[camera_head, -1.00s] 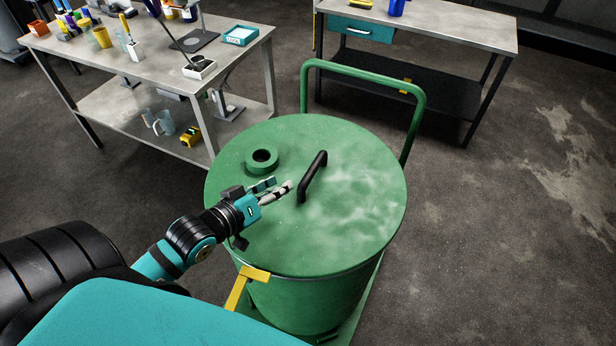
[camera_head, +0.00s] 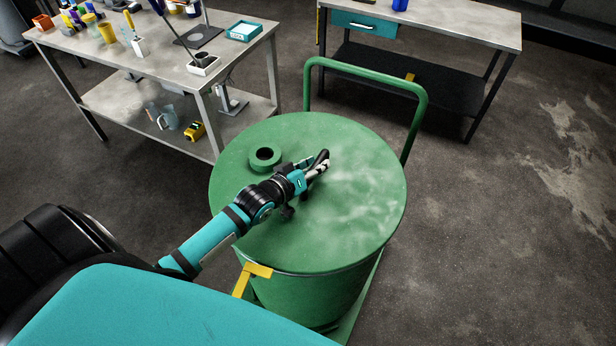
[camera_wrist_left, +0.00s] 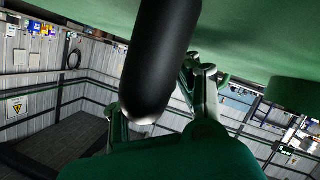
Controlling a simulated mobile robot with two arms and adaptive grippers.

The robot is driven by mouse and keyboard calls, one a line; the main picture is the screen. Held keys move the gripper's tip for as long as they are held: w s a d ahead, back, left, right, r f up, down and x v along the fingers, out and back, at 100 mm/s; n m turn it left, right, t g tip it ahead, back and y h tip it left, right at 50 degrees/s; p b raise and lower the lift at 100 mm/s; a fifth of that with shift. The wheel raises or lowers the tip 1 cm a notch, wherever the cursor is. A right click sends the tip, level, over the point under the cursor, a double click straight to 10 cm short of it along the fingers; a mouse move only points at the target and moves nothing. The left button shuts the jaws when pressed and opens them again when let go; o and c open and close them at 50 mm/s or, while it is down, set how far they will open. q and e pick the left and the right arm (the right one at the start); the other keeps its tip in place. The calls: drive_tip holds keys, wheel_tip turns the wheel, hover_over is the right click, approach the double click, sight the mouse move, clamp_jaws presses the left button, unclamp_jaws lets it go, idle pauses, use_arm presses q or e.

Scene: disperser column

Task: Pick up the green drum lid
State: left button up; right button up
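The round green drum lid (camera_head: 360,215) lies on the green drum (camera_head: 320,295). Its black bar handle (camera_head: 324,156) is mostly hidden behind my left gripper (camera_head: 314,170). My left gripper is at the handle, just above the lid. In the left wrist view the handle (camera_wrist_left: 160,60) is a large black bar hanging in front of the fingers, one finger showing to each side. The fingers look spread around it; whether they touch it is not clear. The lid also fills the top of that view (camera_wrist_left: 250,40). My right gripper is not in view.
A raised green ring-shaped cap (camera_head: 265,157) stands on the lid beside my left wrist. The green cart handle (camera_head: 365,75) rises behind the drum. A cluttered workbench (camera_head: 150,75) is at the back left, another table (camera_head: 450,25) at the back. The floor on the right is clear.

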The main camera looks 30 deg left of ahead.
use_arm(q)
drive_tip(key=shift+s, duration=0.1)
clamp_jaws()
drive_tip(key=shift+r, duration=0.2)
